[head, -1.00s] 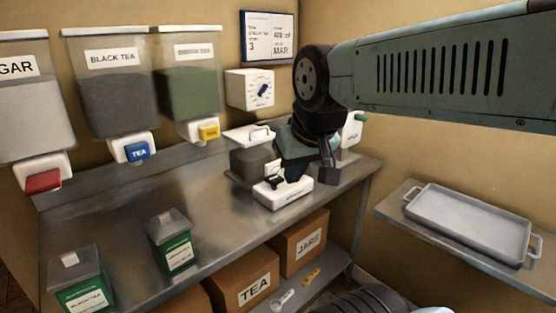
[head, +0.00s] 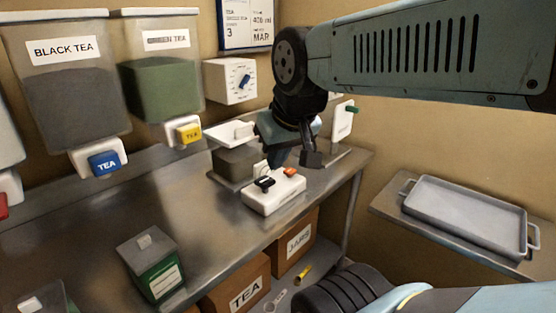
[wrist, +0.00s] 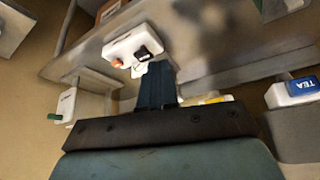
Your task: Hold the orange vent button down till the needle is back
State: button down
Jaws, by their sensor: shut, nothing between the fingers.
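A white box (head: 274,197) sits on the steel bench near its right end. An orange button (head: 290,171) and a small black part (head: 265,183) are on its top. In the wrist view the orange button (wrist: 117,63) lies left of the black part (wrist: 142,53). My gripper (head: 277,162) is shut and empty, pointing down just above the back of the box. In the wrist view my fingers (wrist: 158,68) end near the black part, to the right of the button, and do not cover the button. No needle can be made out.
Tea dispensers (head: 65,85) line the wall. A green canister (head: 152,265) stands at the front. A metal tray (head: 465,213) rests on the right shelf.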

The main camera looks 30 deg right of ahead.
jog(key=w+d+r+n+g, duration=0.1)
jog(key=w+d+r+n, duration=0.1)
jog(key=w+n, duration=0.4)
jog(key=n+g, duration=0.5)
jog(key=n, duration=1.1)
send_over(290, 170)
notch_tip(290, 170, down, 7)
jog(key=shift+r, duration=0.15)
jog(key=shift+w+d, duration=0.1)
notch_tip(290, 170, down, 14)
